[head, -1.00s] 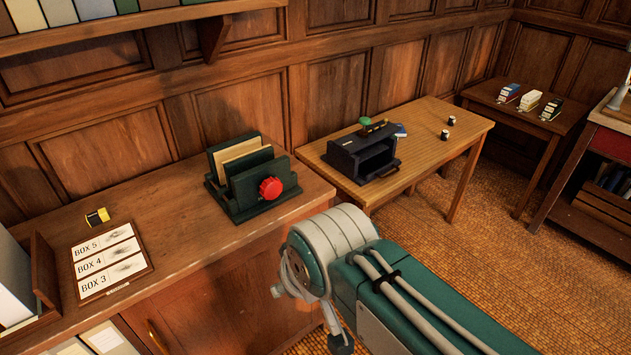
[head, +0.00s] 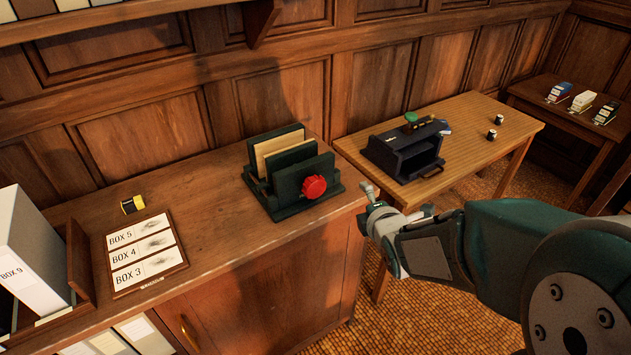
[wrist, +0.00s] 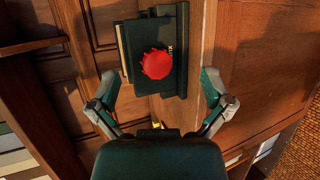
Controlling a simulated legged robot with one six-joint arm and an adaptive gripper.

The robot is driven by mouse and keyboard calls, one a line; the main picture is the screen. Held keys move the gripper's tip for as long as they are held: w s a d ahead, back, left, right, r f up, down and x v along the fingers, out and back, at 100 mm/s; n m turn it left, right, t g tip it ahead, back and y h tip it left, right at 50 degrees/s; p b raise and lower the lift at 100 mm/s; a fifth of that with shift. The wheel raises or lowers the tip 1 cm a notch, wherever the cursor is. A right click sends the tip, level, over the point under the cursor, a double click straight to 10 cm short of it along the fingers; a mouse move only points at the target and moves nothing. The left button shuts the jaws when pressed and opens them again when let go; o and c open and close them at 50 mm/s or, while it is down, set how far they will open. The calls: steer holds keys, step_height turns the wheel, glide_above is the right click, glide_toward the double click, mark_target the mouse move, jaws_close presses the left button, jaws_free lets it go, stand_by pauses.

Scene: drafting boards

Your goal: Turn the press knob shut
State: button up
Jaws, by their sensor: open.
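The press (head: 290,174) is dark green and stands on the wooden cabinet near its right end, with light boards between its upright plates. Its red knob (head: 314,187) is on the front plate, facing the room. My gripper (head: 368,197) is to the right of the knob, just off the cabinet's right end, and apart from it. In the wrist view the knob (wrist: 157,64) shows ahead, between and beyond the two spread fingers of my gripper (wrist: 157,88). The gripper is open and empty. Which way the knob is turned cannot be told.
A label board (head: 142,254) and a yellow-black item (head: 133,204) lie left on the cabinet top (head: 215,217). A white box (head: 33,247) stands at the far left. A black device (head: 405,150) sits on the side table (head: 465,150).

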mark_target(317, 192)
steer(key=w+a+f+n+t+y, duration=0.15)
steer(key=a+f+n+y, duration=0.45)
steer(key=n, duration=0.6)
steer(key=shift+t+h, duration=0.3)
steer(key=shift+t, duration=0.25)
steer(key=x, duration=1)
steer(key=shift+w+a+r, duration=0.2)
steer(key=shift+a+r, duration=0.15)
steer(key=c, duration=1)
